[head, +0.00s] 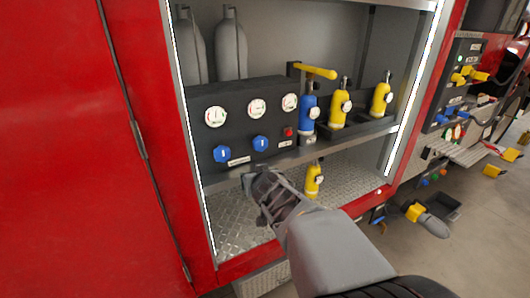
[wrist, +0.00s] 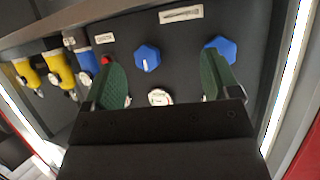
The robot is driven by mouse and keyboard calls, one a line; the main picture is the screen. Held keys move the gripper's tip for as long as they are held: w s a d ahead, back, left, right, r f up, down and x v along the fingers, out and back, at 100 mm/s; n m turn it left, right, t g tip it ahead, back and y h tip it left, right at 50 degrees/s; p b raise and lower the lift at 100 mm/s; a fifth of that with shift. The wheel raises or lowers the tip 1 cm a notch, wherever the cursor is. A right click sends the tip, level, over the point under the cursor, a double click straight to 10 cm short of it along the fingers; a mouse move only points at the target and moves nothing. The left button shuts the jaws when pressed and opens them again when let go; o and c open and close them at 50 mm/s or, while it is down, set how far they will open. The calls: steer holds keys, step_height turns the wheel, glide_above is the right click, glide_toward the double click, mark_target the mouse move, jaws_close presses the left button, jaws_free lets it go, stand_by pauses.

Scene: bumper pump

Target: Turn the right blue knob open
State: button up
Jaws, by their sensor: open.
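The right blue knob (head: 260,143) is on the black panel, low and right of the left blue knob (head: 222,153). Each has a pale mark. In the wrist view, which is turned over, the right knob (wrist: 147,57) shows between the two green-padded fingers, nearer the left one. The left knob (wrist: 219,47) is partly hidden behind the right finger. My gripper (head: 256,184) is open and empty, below the panel in the head view; it also shows in the wrist view (wrist: 160,63). I see no contact with either knob.
Several gauges (head: 257,108) sit above the knobs. A red button (head: 288,132) is right of the right knob. A blue bottle (head: 307,114) under a yellow lever (head: 316,71) and yellow bottles (head: 340,107) stand further right. The compartment's bright frame (head: 188,120) bounds the left.

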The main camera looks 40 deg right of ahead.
mark_target(262, 146)
steer(key=d+t+y+b, duration=0.1)
steer(key=d+t+b, duration=0.2)
steer(key=d+t, duration=0.4)
steer(key=shift+g+y, duration=0.3)
steer(key=shift+g, duration=0.2)
steer(key=w+d, duration=0.1)
steer(key=w, duration=0.3)
steer(key=w+d, duration=0.1)
steer(key=w, duration=0.4)
steer(key=w+d+r, duration=0.1)
steer(key=w, duration=0.3)
steer(key=shift+w, duration=0.35)
steer(key=shift+d, duration=0.1)
steer(key=c, duration=0.9)
steer(key=shift+s+r, duration=0.1)
steer(key=shift+n, duration=0.3)
